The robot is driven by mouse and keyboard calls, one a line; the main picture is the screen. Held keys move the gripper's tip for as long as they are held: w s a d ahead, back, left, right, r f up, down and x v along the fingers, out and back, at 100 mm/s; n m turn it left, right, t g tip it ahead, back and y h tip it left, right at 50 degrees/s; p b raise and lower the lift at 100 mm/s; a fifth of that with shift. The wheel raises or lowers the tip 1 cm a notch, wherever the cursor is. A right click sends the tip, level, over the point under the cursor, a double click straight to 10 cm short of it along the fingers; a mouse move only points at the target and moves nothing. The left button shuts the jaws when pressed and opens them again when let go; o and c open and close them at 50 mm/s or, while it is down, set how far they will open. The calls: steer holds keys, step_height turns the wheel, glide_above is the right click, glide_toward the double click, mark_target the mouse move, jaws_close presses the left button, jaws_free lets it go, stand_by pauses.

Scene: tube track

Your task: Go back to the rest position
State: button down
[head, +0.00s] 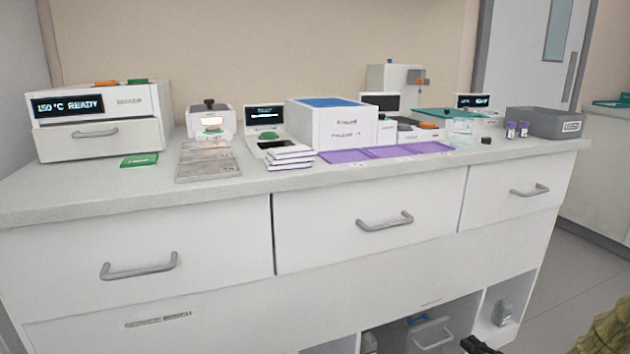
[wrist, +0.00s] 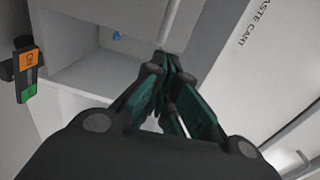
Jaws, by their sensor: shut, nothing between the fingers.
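My gripper (wrist: 168,75) is shut and empty in the wrist view, its dark green-and-black fingers meeting at the tips. It points at the lower front of the white bench, beside an open shelf (wrist: 90,62). In the head view only a dark piece of my gripper (head: 480,346) shows at the bottom edge, right of the middle, below the countertop and apart from everything on it.
The grey countertop (head: 240,196) carries an oven-like unit (head: 98,120), a white box (head: 330,125), purple mats (head: 385,153) and a grey bin (head: 545,123). Drawer handles (head: 385,221) stick out in front. Grey floor (head: 575,280) is open at the right.

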steer(key=s+a+f+n+g+h, duration=0.1)
steer(key=s+a+f+n+g, duration=0.25)
steer(key=s+a+f, duration=0.45)
steer(key=s+a+f+n+g+h, duration=0.15)
steer(key=s+a+f+g, duration=0.3)
steer(key=s+a, duration=0.85)
steer(key=s+a+r+n+g+h, duration=0.15)
steer(key=s+n+g, duration=0.25)
steer(key=s, duration=1.1)
steer(key=s+a+r+n+g+h, duration=0.1)
steer(key=s+a+n+g+h, duration=0.25)
steer(key=s, duration=1.05)
step_height(320, 180, up, 36)
steer(key=y+p, duration=0.1)
steer(key=p, duration=3.5)
steer(key=shift+r+n+g+p, duration=0.25)
steer(key=shift+n+g+p, duration=0.1)
steer(key=shift+g+p, duration=0.1)
